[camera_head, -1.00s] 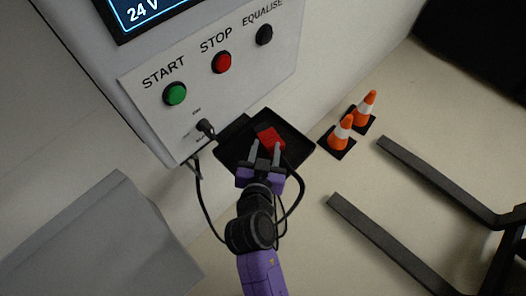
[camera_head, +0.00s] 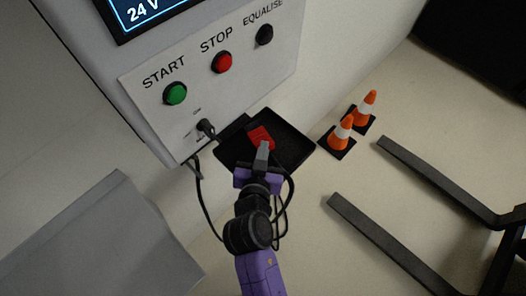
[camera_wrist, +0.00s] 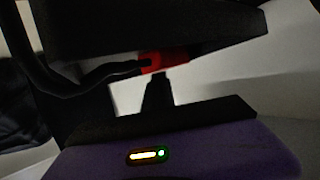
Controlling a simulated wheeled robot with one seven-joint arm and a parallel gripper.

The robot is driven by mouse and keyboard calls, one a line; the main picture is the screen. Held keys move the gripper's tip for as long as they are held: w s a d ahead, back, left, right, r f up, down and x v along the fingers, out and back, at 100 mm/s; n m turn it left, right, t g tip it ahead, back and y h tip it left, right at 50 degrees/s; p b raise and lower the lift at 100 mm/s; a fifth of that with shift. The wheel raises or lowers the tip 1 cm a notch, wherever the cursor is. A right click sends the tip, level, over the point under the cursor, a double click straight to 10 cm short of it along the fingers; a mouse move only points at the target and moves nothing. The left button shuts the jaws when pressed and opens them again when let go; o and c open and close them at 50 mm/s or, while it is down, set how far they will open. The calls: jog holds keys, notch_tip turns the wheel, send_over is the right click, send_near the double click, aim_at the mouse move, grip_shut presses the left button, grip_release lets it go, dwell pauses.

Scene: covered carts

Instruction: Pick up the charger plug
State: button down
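The charger plug (camera_head: 261,137) is a red block at the black tray (camera_head: 298,149) below the panel of the grey cabinet. My gripper (camera_head: 263,147) reaches over the tray's near side with its fingers drawn together on the near end of the plug; the far part of the plug shows beyond the fingertips. In the wrist view the red plug (camera_wrist: 168,62) sits right at the tip of the dark fingers (camera_wrist: 157,88), with a black cable running left from it. The exact contact is dark and partly hidden by the fingers.
The cabinet panel carries a green button (camera_head: 175,94), a red button (camera_head: 222,62), a black button (camera_head: 264,34) and a small black switch (camera_head: 206,127). Two orange cones (camera_head: 342,133) stand right of the tray. Dark forks (camera_head: 390,240) lie at right. A grey box (camera_head: 95,245) is at lower left.

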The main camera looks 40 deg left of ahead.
jog(key=shift+s+f, duration=0.3)
jog(key=shift+f, duration=0.3)
jog(key=shift+s+f, duration=0.3)
jog(key=shift+f, duration=0.25)
notch_tip(320, 180, up, 11)
jog(key=shift+w+f, duration=0.15)
jog(key=shift+w, duration=0.2)
jog(key=shift+d, duration=0.1)
jog(key=shift+c, duration=2.2)
grip_release()
